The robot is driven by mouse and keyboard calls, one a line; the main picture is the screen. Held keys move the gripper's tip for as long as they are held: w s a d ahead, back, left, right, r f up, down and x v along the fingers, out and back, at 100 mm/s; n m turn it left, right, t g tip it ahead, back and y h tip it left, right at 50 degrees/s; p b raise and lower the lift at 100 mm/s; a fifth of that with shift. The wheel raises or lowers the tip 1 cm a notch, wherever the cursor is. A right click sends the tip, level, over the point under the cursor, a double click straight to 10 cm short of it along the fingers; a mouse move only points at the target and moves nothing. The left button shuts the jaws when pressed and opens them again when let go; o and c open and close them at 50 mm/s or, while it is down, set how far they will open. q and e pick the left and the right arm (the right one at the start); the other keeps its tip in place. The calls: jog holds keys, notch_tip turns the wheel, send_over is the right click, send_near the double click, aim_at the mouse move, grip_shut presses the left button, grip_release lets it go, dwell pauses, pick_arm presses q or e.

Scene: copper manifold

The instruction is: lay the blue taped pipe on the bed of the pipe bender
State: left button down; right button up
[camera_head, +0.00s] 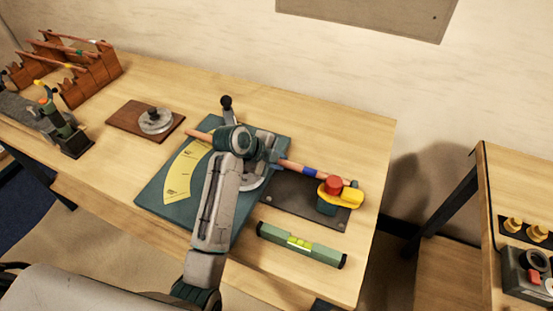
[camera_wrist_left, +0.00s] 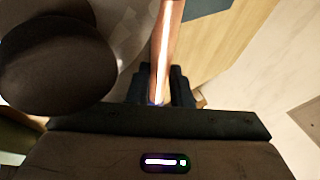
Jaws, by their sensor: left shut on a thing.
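The copper pipe with the blue tape band (camera_head: 309,170) lies slantwise across the pipe bender, its left end out over the yellow scale side and its right end toward the yellow tool. The pipe bender has a teal base (camera_head: 155,197), a yellow scale, a grey round former and a black-knobbed lever. My left gripper (camera_head: 273,158) is shut on the pipe near its middle, left of the tape. In the left wrist view the copper pipe (camera_wrist_left: 166,45) runs up from between the dark fingers (camera_wrist_left: 160,92). My arm hides part of the bender; I cannot tell whether the pipe touches the bed.
A yellow tool with a red knob (camera_head: 334,186) stands on a dark mat (camera_head: 277,198) at the pipe's right end. A green spirit level (camera_head: 300,245) lies in front. A wooden board with a metal disc (camera_head: 155,121) and brown pipe racks (camera_head: 90,80) are at left.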

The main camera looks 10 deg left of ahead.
pick_arm(q)
jog(key=shift+d, duration=0.1)
jog(key=c, duration=0.9)
grip_release()
notch_tip(320, 180, up, 7)
jog(key=p, duration=0.6)
jog(key=shift+p, duration=0.35)
